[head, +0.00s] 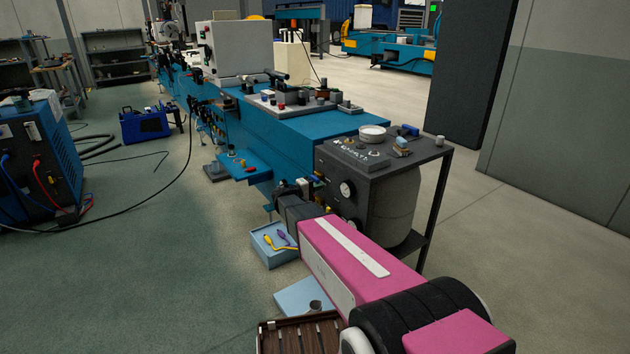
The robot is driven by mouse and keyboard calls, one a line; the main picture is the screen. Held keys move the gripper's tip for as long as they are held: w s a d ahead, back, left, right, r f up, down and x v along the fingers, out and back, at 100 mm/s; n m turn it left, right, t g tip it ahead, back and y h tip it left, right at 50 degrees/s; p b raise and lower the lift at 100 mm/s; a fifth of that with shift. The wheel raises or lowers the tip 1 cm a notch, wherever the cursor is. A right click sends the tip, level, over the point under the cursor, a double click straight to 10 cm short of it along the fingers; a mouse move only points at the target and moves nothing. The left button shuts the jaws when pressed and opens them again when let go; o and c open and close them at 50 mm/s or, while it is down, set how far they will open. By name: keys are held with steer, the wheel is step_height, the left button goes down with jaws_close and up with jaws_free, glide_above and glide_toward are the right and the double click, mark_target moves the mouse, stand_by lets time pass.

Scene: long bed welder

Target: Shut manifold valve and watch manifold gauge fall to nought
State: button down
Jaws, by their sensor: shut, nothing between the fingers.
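A round white-faced gauge (346,189) sits on the front of the dark cabinet (378,192) at the end of the long blue bed. Its needle is too small to read. My pink arm reaches in from the lower right. My gripper (306,186) is at the cabinet's left front edge, left of the gauge, and looks shut and empty. Small yellow and blue parts (319,180) show right beside the fingers. I cannot tell whether one of them is the manifold valve, or whether the fingers touch it. My wrist hides the lower left of the cabinet front.
A grey tank (397,208) stands under the cabinet top. A light blue bin (272,246) with yellow and purple tools is on the floor below my wrist. A blue welder (35,160) with cables stands at left. The floor between is mostly clear.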

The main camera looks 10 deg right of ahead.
steer(key=shift+a+f, duration=0.1)
steer(key=shift+f, duration=0.15)
steer(key=v, duration=0.7)
stand_by(0.3)
